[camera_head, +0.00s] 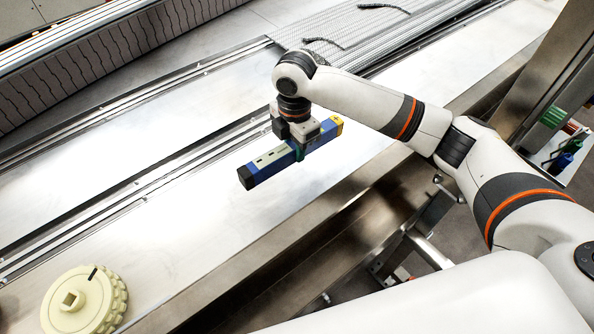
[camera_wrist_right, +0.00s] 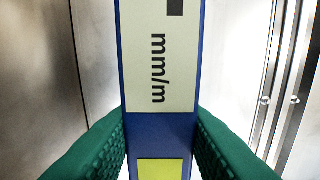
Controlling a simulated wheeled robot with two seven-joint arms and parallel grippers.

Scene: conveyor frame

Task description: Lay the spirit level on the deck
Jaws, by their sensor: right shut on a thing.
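The spirit level (camera_head: 272,166) is a blue bar with a pale top, a dark end cap at its lower left and a yellow end at its upper right. My right gripper (camera_head: 300,150) is shut on it near the middle. In the right wrist view the level (camera_wrist_right: 160,70) runs top to bottom with "mm/m" printed on it, and the green finger pads of the right gripper (camera_wrist_right: 160,150) press on both sides. The deck (camera_head: 215,245) is a shiny metal surface below the level. Whether the level touches it cannot be told. My left gripper is out of view.
A cream sprocket wheel (camera_head: 84,300) lies at the lower left of the deck. Bolted rails (camera_head: 130,190) run diagonally behind the level. A grey mesh belt (camera_head: 350,30) with dark strips is at the back. A tray with coloured tools (camera_head: 565,155) is at the right.

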